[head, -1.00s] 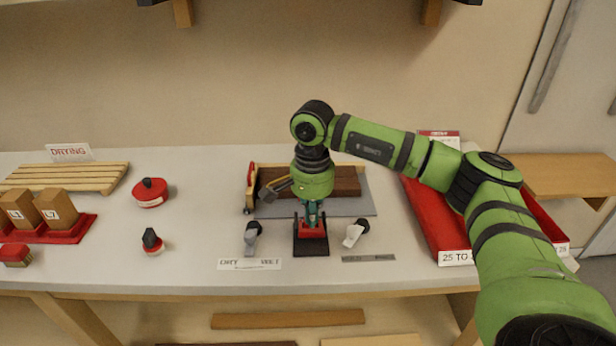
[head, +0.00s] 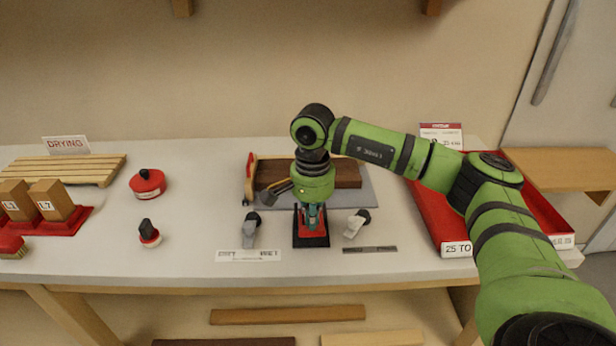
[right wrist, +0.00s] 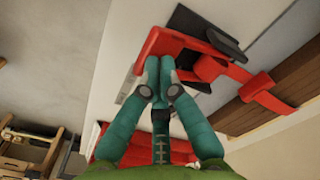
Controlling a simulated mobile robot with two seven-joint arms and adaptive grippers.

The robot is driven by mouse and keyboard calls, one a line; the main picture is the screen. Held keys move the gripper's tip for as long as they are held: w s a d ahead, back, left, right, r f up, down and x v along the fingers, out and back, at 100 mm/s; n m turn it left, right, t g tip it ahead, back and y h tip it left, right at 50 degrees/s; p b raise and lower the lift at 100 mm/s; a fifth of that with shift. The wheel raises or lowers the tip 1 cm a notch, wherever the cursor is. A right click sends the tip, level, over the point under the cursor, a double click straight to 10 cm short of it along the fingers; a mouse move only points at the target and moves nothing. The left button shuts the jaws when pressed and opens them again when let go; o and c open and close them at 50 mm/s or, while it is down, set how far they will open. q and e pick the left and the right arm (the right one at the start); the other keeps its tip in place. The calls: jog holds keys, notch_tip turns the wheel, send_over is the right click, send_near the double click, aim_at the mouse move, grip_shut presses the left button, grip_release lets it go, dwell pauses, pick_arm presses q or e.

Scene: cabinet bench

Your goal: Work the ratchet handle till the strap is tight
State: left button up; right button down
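The ratchet (head: 312,240), red on a black base, stands near the bench's front edge in the head view, below my right gripper (head: 311,222). In the right wrist view, my right gripper's teal fingers (right wrist: 159,66) are nearly together at the red ratchet handle (right wrist: 150,42), with the handle's bar between their tips. The red strap (right wrist: 258,88) runs from beside the ratchet towards a brown wooden block (right wrist: 245,110), and a bend shows in it. In the head view my arm hides part of this block (head: 345,174) and the strap. My left gripper is not in view.
A red tray (head: 447,225) lies at the right, beneath my right arm. Two small grey-and-black tools (head: 251,232) (head: 355,225) flank the ratchet closely. A red tin (head: 147,183) and a slatted rack (head: 70,170) stand at the left.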

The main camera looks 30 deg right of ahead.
aim_at(312, 235)
jog(key=shift+s+a+f+b, duration=0.1)
jog(key=shift+s+f+b, duration=0.05)
jog(key=shift+f+b, duration=0.85)
jog(key=shift+s+a+f+b, duration=0.1)
jog(key=shift+f+b, duration=0.5)
jog(key=shift+f, duration=0.7)
jog(key=shift+w+d+r+p, duration=0.1)
jog(key=shift+w+r+p, duration=0.1)
jog(key=shift+r+p, duration=0.9)
jog(key=shift+w+d+r+p, duration=0.15)
jog(key=shift+r+p, duration=0.4)
jog(key=shift+r, duration=0.95)
jog(key=shift+w+d+r+p, duration=0.1)
jog(key=shift+w+r+p, duration=0.1)
jog(key=shift+r+p, duration=0.9)
jog(key=shift+r+b, duration=0.15)
jog(key=shift+b, duration=0.15)
notch_tip(312, 235, up, 5)
jog(key=p, duration=0.3)
